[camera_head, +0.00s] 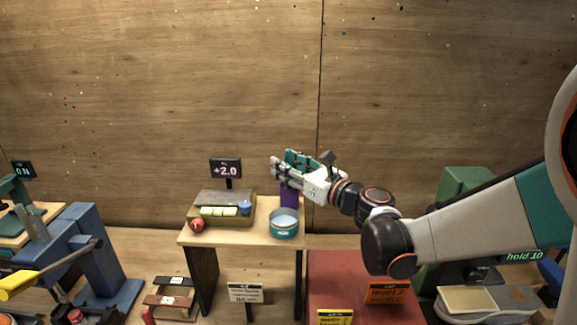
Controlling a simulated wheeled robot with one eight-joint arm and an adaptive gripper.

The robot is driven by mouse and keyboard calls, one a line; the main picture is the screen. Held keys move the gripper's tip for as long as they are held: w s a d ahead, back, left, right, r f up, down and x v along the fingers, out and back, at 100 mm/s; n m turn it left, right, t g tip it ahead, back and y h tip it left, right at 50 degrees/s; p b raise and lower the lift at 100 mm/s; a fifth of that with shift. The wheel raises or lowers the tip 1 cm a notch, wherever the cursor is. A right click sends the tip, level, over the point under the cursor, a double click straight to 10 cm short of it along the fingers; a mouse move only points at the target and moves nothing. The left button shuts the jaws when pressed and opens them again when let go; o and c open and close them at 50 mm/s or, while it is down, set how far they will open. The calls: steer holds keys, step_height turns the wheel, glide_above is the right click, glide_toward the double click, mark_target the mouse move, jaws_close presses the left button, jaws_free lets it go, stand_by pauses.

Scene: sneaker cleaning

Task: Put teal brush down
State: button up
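My gripper (279,168) reaches in from the right above the wooden stand. A teal piece, which I take to be the teal brush (297,157), shows at the gripper's fingers, raised well clear of the stand top. The fingers appear shut on it, though they partly hide it and its full shape does not show. Below the gripper, a purple object (289,195) stands upright near the stand's back right corner. A round teal tin (284,226) with a pale blue inside sits in front of it.
The small wooden stand (240,235) holds a scale (213,198) with pale blocks on it, a "+2.0" display (226,168) and a red ball (197,225). Bare stand top lies left of the tin. A blue press (95,255) stands left.

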steer(key=shift+r, duration=0.15)
steer(key=shift+s+d, duration=0.2)
steer(key=shift+d, duration=0.05)
steer(key=s+d+f+n+g+h, duration=0.2)
steer(key=s+d+n, duration=0.4)
steer(key=s+n, duration=0.3)
steer(key=s+d+f+n+g+h+p, duration=0.1)
steer(key=s+d+f+n+h, duration=0.3)
steer(key=s+n, duration=0.5)
steer(key=s+d+f+n+g+h, duration=0.3)
steer(key=s+d+n+h, duration=0.3)
steer(key=s+d+n, duration=0.3)
steer(key=s, duration=0.3)
steer(key=shift+s+h, duration=0.35)
steer(key=shift+h, duration=0.05)
steer(key=shift+a, duration=0.1)
